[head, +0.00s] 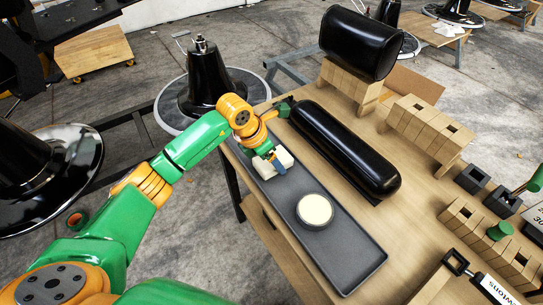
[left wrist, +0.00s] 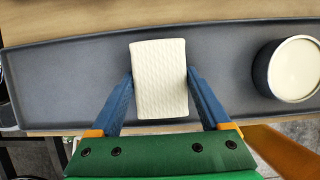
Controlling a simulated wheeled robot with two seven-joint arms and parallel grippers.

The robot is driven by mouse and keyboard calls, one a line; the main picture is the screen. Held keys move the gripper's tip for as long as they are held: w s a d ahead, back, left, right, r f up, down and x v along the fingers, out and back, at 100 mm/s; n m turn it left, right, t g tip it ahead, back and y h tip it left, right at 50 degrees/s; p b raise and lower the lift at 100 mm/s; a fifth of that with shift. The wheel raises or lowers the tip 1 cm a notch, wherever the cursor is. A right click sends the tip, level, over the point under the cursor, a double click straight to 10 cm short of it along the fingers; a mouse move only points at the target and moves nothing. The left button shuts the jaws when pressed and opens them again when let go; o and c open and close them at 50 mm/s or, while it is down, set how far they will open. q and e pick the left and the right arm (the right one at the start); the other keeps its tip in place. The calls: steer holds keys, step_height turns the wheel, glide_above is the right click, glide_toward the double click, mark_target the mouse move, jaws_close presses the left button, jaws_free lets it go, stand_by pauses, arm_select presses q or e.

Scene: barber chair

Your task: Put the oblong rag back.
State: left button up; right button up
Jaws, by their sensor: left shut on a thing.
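The oblong rag is a white, textured, block-shaped cloth (head: 264,168). It is at the far end of a long dark grey tray (head: 352,252). My left gripper (head: 275,161) is over that end of the tray and shut on the rag. In the left wrist view the rag (left wrist: 160,95) sits between the two blue fingers of the gripper (left wrist: 160,74), one at each side. The tray (left wrist: 65,75) lies behind it. I cannot tell whether the rag touches the tray. My right gripper is not in view.
A round dark tin with a cream top (head: 315,210) stands in the tray; it also shows in the left wrist view (left wrist: 290,68). A long black cushion (head: 345,150) lies beside the tray. Wooden blocks (head: 420,125) occupy the table's right side. The tray's near end is bare.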

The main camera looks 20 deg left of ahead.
arm_select(q)
steer(key=shift+f, duration=0.2)
steer(key=o, duration=1.2)
steer(key=shift+c, duration=0.2)
steer(key=shift+r, duration=0.35)
steer(key=v, duration=1.1)
steer(key=shift+r, duration=0.3)
steer(key=shift+s+a, duration=0.1)
steer(key=shift+a, duration=0.05)
